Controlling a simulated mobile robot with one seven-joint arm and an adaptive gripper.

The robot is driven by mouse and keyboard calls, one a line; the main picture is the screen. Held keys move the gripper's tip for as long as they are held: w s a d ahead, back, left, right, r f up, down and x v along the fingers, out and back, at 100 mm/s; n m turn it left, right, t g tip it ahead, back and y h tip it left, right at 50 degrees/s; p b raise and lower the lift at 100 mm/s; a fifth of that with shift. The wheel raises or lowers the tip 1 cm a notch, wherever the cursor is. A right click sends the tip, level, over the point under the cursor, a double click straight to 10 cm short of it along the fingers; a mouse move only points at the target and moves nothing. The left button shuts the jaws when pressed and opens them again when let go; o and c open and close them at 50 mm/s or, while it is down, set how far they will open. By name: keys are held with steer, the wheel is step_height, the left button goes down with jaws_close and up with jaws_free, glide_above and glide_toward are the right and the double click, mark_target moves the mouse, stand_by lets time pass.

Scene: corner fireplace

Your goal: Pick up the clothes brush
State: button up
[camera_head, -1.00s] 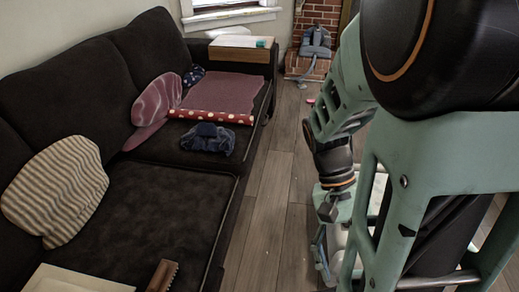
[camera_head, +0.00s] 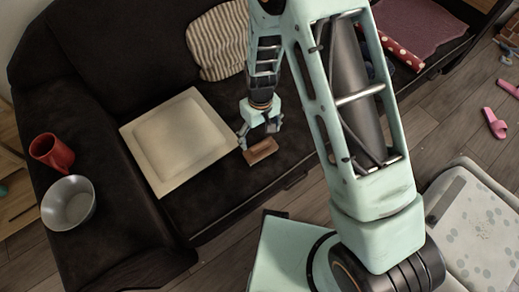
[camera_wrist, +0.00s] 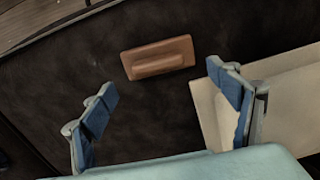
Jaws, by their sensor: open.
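The clothes brush (camera_head: 261,151) is a small brown wooden block lying on the dark sofa seat, close to the right edge of a cream tray. In the wrist view the brush (camera_wrist: 158,58) lies slightly tilted, beyond the fingertips and between their lines. My gripper (camera_head: 259,138) is above the sofa, just behind the brush in the head view. In the wrist view my gripper (camera_wrist: 165,83) is open, with its blue-padded fingers wide apart and nothing between them. The brush's bristles are not clear to see.
The cream tray (camera_head: 215,165) lies on the seat beside the brush; its edge (camera_wrist: 285,95) is under the right finger in the wrist view. A red mug (camera_head: 52,152) and a metal bowl (camera_head: 69,203) stand on the sofa arm. A striped cushion (camera_head: 218,42) leans behind.

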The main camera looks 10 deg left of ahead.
mark_target(261, 144)
steer(key=f+b, duration=0.1)
steer(key=f, duration=0.6)
steer(key=shift+w+f+b, duration=0.15)
steer(key=shift+w+b, duration=0.05)
steer(key=shift+b, duration=0.2)
steer(key=shift+c, duration=0.7)
steer(key=c, duration=1.2)
steer(key=shift+o, duration=0.2)
